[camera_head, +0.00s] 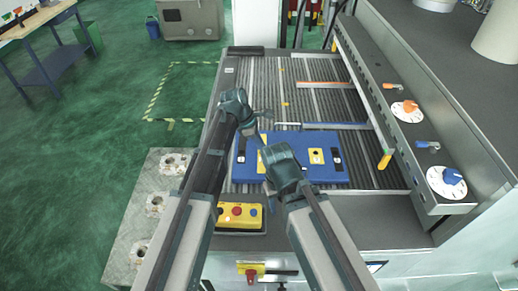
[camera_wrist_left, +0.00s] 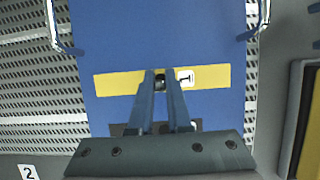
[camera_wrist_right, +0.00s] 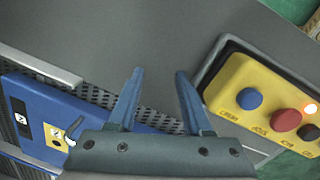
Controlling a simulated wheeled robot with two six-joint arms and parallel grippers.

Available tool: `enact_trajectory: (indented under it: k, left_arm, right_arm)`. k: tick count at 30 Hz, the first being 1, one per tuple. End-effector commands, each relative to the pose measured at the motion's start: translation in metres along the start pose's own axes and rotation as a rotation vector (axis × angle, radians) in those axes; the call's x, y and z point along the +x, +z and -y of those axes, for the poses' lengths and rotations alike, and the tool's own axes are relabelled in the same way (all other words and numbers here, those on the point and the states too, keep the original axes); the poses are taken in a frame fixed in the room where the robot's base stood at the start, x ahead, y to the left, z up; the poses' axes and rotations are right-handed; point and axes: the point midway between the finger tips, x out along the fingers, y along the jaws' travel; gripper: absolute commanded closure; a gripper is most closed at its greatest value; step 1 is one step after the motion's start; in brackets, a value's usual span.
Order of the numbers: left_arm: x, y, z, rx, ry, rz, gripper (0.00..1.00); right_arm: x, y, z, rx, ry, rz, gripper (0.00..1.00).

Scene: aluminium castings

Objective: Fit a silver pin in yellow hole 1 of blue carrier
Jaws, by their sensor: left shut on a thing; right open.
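The blue carrier (camera_head: 331,172) lies flat on the ribbed bed, with yellow and dark marked patches. In the left wrist view its yellow strip (camera_wrist_left: 112,84) carries a label "1" (camera_wrist_left: 185,77). My left gripper (camera_wrist_left: 160,82) is shut over this strip, on a small round piece seen end-on, apparently the silver pin (camera_wrist_left: 160,77). The fingers hide most of the piece and hole 1, so I cannot tell whether it is in the hole. My right gripper (camera_wrist_right: 158,77) is open and empty, beside the carrier's edge (camera_wrist_right: 48,100); it also shows in the head view (camera_head: 263,143).
A yellow button box (camera_wrist_right: 270,105) stands close to my right gripper. A grey ledge with dials (camera_head: 448,182) runs along the right of the bed. Coloured bars (camera_head: 335,126) lie beyond the carrier.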

Motion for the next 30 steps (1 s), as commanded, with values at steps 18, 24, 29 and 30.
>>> enact_trajectory:
  k: [18, 24, 29, 30]
  left_arm:
    - [0.002, -0.001, 0.0, 0.0, 0.0, 0.001, 0.54]
    - [-0.001, 0.0, 0.0, 0.001, 0.0, 0.001, 0.54]
    - [-0.01, 0.002, 0.0, 0.0, 0.0, 0.001, 0.54]
    - [-0.014, 0.002, 0.0, 0.0, 0.0, 0.001, 0.54]
  right_arm:
    - [0.002, 0.0, 0.0, -0.001, 0.0, 0.0, 0.5]
    - [0.0, 0.0, 0.0, 0.0, 0.0, 0.0, 0.5]
    - [-0.01, 0.001, -0.001, 0.0, 0.0, 0.0, 0.5]
    - [-0.013, 0.001, -0.001, 0.001, 0.0, 0.0, 0.5]
